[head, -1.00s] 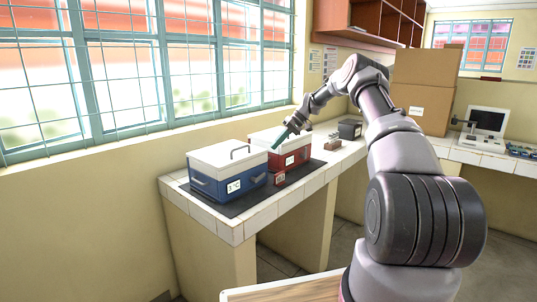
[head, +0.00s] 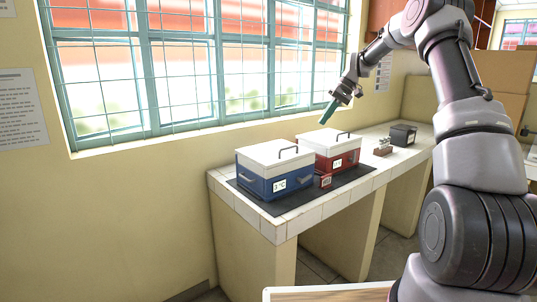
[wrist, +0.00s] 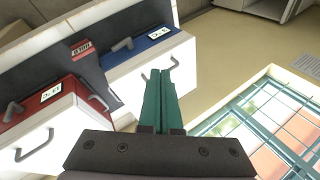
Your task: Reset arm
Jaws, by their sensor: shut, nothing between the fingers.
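My gripper (head: 328,112) is in the air above the red box, in front of the window. Its two green fingers are together with nothing between them. In the wrist view the shut fingers (wrist: 162,98) point toward the blue box. My arm is bent, with its upper links raised at the right of the head view.
A blue box (head: 270,183) and a red box (head: 338,158), both with white lids and handles, stand on a dark mat (head: 290,204) on the tiled counter (head: 302,219). A small dark box (head: 403,135) stands further back. The barred window (head: 190,65) is behind.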

